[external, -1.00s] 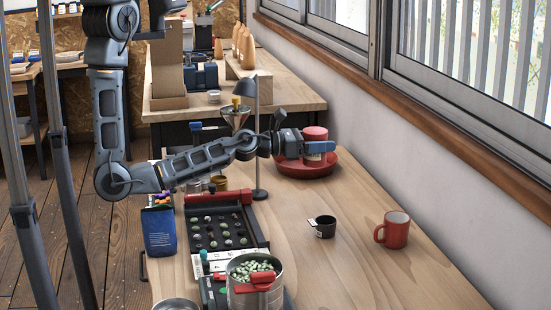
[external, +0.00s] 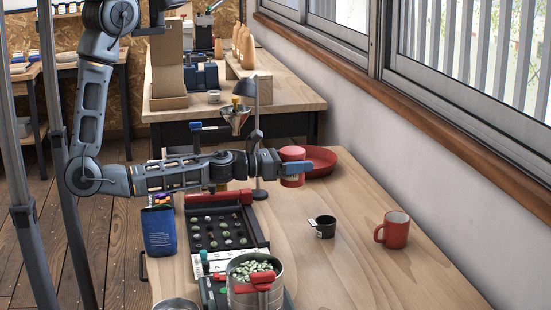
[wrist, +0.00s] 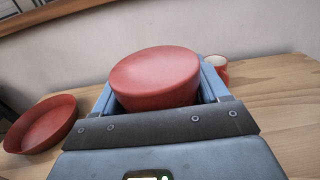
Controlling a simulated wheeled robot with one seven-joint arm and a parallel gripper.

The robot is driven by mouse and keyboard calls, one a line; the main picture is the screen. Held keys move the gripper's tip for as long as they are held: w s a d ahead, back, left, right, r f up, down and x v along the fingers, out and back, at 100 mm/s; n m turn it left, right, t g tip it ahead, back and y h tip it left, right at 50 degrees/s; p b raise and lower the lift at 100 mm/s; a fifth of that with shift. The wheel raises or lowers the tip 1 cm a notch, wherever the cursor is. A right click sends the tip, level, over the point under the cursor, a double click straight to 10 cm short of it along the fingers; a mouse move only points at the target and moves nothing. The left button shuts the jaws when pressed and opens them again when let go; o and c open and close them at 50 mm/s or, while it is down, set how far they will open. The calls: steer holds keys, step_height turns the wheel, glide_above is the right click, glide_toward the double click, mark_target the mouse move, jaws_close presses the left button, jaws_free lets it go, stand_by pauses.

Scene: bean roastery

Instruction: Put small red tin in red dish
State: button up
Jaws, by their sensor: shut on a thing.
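The small red tin (external: 292,154) is held upright in my gripper (external: 296,168), above the wooden table. In the wrist view the tin's round red lid (wrist: 155,72) sits between the two blue fingers of my gripper (wrist: 160,95). The red dish (external: 321,160) lies on the table just behind and to the right of the tin, partly hidden by it. In the wrist view the dish (wrist: 42,125) stands at the left, apart from the tin, and its visible inside looks empty.
A red mug (external: 394,230) and a small black cup (external: 323,226) stand nearer on the table (external: 350,270). A lamp (external: 258,170) stands beside my arm. A sample tray (external: 222,230) and a can of beans (external: 255,285) lie to the front left. The right-hand table is mostly clear.

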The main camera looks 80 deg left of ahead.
steer(key=shift+s+d+f, duration=0.3)
steer(key=shift+s+d, duration=0.05)
steer(key=shift+s, duration=0.3)
steer(key=shift+s+d+f, duration=0.25)
steer(key=shift+s+d, duration=0.05)
steer(key=shift+s, duration=0.35)
steer(key=shift+n+y, duration=0.5)
steer(key=shift+y, duration=0.3)
steer(key=s, duration=0.1)
steer(key=s+d+f+p, duration=0.1)
steer(key=s, duration=0.1)
steer(key=s+d+f, duration=0.1)
steer(key=s, duration=0.1)
steer(key=shift+s+d+f, duration=0.1)
steer(key=shift+s, duration=0.15)
steer(key=b, duration=0.5)
glide_above(284, 220)
step_height(284, 220, down, 7)
steer(key=shift+f+b, duration=1.55)
steer(key=shift+f, duration=0.3)
steer(key=shift+f+b, duration=0.25)
steer(key=shift+b, duration=0.05)
steer(key=o, duration=1.1)
